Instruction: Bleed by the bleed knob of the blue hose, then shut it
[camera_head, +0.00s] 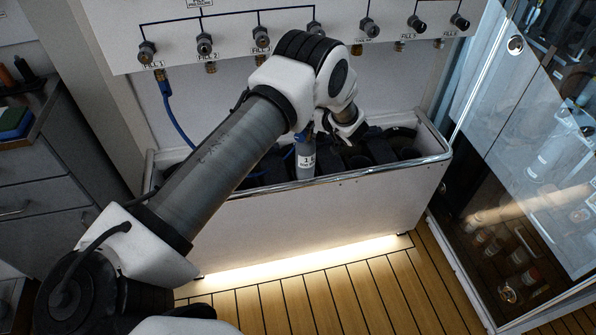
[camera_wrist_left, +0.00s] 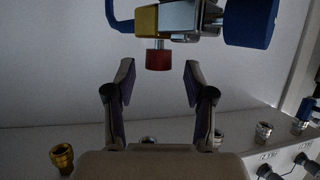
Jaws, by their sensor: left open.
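The blue hose (camera_head: 175,118) hangs from the FILL 1 outlet and drops behind my left arm; it shows again near the cylinder marked 1 (camera_head: 306,163). In the left wrist view a blue hose loop (camera_wrist_left: 116,16) meets a brass fitting (camera_wrist_left: 147,19) on a steel connector (camera_wrist_left: 180,17). A red knob (camera_wrist_left: 158,60) sticks out from this fitting, with a larger blue knob (camera_wrist_left: 250,22) at right. My left gripper (camera_wrist_left: 158,68) is open, its fingertips on either side of the red knob with gaps. In the head view my wrist largely hides it. My right gripper is out of view.
The white panel (camera_head: 235,40) carries several valves and labelled fill outlets above the white trough (camera_head: 330,210), which holds dark cylinders. A glass-fronted cabinet (camera_head: 530,180) stands at right, grey drawers (camera_head: 45,185) at left. The wooden floor (camera_head: 330,290) in front is clear.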

